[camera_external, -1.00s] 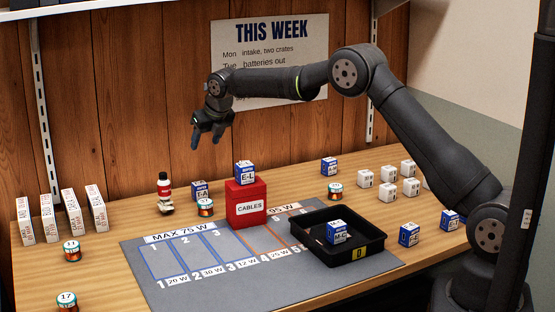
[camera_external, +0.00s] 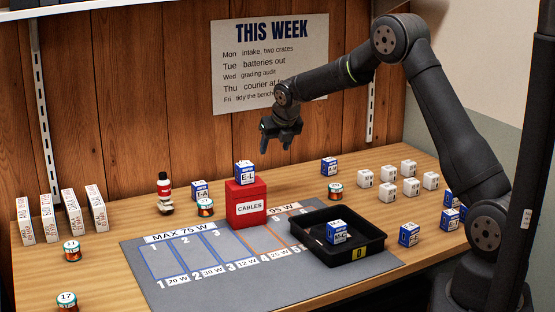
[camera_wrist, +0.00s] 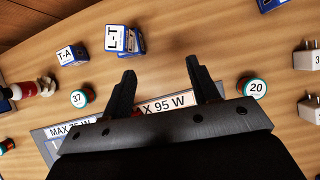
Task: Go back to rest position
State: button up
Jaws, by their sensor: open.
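My gripper (camera_external: 283,138) is open and empty, raised in the air above the back of the bench, with its fingers pointing down. Past the left finger a blue and white box marked L-T (camera_wrist: 118,39) shows. Part of the labelled grey mat shows behind the fingers.
A black tray (camera_external: 300,234) with a blue box (camera_external: 336,231) inside stands on the grey mat (camera_external: 200,292). White adapters (camera_external: 388,191), blue boxes, round tins (camera_external: 335,192), a bottle (camera_external: 164,193) and upright booklets (camera_external: 97,209) stand around it. A poster (camera_external: 270,60) hangs on the wall.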

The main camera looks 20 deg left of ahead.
jog(key=w+d+f+m, duration=0.1)
jog(key=d, duration=0.8)
jog(key=shift+w+d+f, duration=0.3)
jog(key=shift+d, duration=0.1)
jog(key=shift+a, duration=0.1)
jog(key=s+a+r+n, duration=0.1)
jog(key=s+a, duration=0.2)
jog(key=a, duration=0.7)
jog(key=s+a+r+n, duration=0.1)
jog(key=s+a+r, duration=0.1)
jog(key=a, duration=0.8)
jog(key=shift+s+a+r+n+g+y, duration=0.3)
jog(key=shift+s+n+y, duration=0.1)
jog(key=shift+s, duration=0.4)
